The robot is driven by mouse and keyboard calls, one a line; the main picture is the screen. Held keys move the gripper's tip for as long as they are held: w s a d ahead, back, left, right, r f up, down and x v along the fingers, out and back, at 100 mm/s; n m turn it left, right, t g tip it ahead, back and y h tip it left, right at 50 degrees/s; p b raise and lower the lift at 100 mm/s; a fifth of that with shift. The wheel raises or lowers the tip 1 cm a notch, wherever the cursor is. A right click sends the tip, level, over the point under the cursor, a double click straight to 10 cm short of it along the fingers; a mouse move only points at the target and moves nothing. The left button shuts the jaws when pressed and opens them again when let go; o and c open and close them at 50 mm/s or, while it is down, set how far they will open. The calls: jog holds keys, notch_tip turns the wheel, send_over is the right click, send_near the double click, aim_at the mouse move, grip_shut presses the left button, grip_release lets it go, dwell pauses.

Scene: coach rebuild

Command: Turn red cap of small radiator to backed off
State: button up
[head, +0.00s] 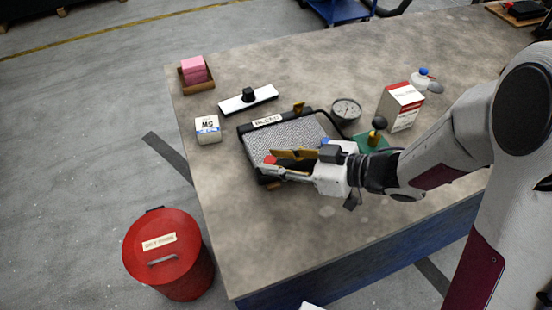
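The small radiator (285,137) lies on the bench, with a grey mesh core, black frame and a white label on its far edge. Its red cap (270,160) shows as a small red patch at the near left corner. My gripper (271,168) comes in from the right, low over the radiator's near edge, with its fingertips at the red cap. The fingers partly cover the cap. I cannot tell whether they touch or grip it, nor how far the cap is turned. A brass-coloured piece (296,154) shows beside the fingers.
A white box marked MG (207,130) and a black-handled white tool (248,99) stand left of and behind the radiator. A round gauge (345,110) and a red-and-white carton (401,107) are behind right. A red drum (168,254) stands on the floor. The bench's near left is clear.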

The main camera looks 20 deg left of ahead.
jog(key=shift+a+f, duration=0.1)
jog(key=shift+a, duration=0.1)
grip_shut()
jog(key=shift+w+n+g, duration=0.2)
jog(key=shift+n+g, duration=0.5)
jog(key=shift+g, duration=0.2)
jog(key=shift+w+n+g+h, duration=0.15)
jog(key=shift+n+g+h, duration=0.15)
jog(key=shift+n+g, duration=1.1)
jog(key=shift+w+a+n+g+h, duration=0.15)
jog(key=shift+n+g+h, duration=0.65)
jog(key=shift+n+g, duration=0.95)
jog(key=shift+g, duration=0.35)
